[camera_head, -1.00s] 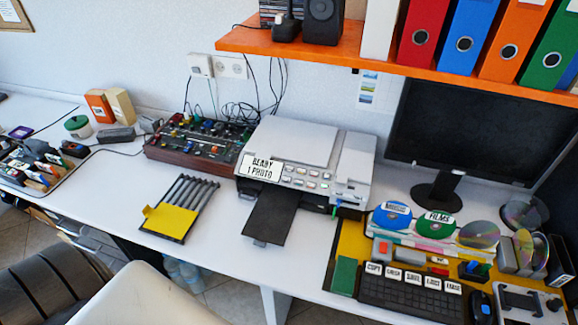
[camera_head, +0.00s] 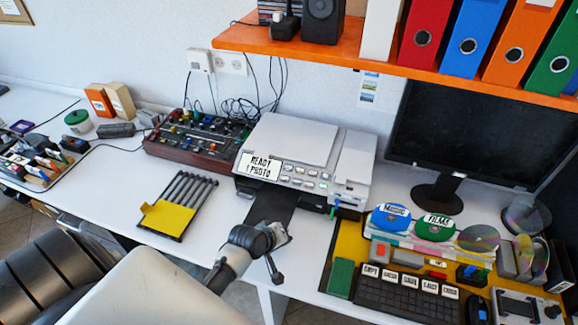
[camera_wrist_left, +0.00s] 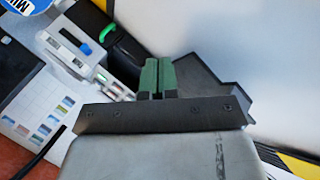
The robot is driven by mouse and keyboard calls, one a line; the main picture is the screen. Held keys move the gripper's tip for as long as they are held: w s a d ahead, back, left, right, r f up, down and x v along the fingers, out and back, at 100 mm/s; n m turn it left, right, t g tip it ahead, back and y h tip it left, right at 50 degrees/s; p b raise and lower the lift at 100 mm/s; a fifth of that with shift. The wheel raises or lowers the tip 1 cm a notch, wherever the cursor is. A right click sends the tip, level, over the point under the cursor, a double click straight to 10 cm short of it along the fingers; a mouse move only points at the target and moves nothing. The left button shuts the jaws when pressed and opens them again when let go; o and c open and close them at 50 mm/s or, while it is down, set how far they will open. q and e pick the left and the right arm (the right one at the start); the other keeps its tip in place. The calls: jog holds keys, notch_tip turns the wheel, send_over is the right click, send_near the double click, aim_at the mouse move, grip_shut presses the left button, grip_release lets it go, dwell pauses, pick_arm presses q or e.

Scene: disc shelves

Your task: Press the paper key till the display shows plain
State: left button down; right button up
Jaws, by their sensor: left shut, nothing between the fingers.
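The white printer (camera_head: 300,140) stands on the desk below the orange shelf. Its display (camera_head: 260,166) reads "READY 1 PHOTO". Rows of small keys (camera_head: 297,180) sit on its front panel, their labels too small to read; one at the right looks green. My left gripper (camera_head: 284,236) is in front of the printer, over the dark paper tray (camera_head: 272,208), apart from the keys. In the left wrist view its green fingers (camera_wrist_left: 158,76) are shut and empty, with the key panel (camera_wrist_left: 45,115) to their left. My right gripper is not in view.
A mixer (camera_head: 200,137) stands left of the printer, with a rack holding a yellow card (camera_head: 168,218) in front. Labelled discs (camera_head: 391,217) and a keyboard (camera_head: 408,298) lie on the right. A monitor (camera_head: 475,140) stands behind them. Bare desk lies left of the paper tray.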

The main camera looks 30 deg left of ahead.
aim_at(288, 168)
pick_arm(q)
jog(key=w+a+r+n+t, duration=0.3)
jog(key=w+a+r+n, duration=0.1)
jog(key=w+r+n, duration=0.2)
jog(key=w+a+r+n+t, duration=0.3)
jog(key=w+a+r+n, duration=0.2)
jog(key=w+r+n, duration=0.2)
notch_tip(288, 168, up, 2)
jog(key=shift+w+a+r+y, duration=0.15)
jog(key=shift+w+y, duration=0.25)
jog(key=shift+w, duration=0.25)
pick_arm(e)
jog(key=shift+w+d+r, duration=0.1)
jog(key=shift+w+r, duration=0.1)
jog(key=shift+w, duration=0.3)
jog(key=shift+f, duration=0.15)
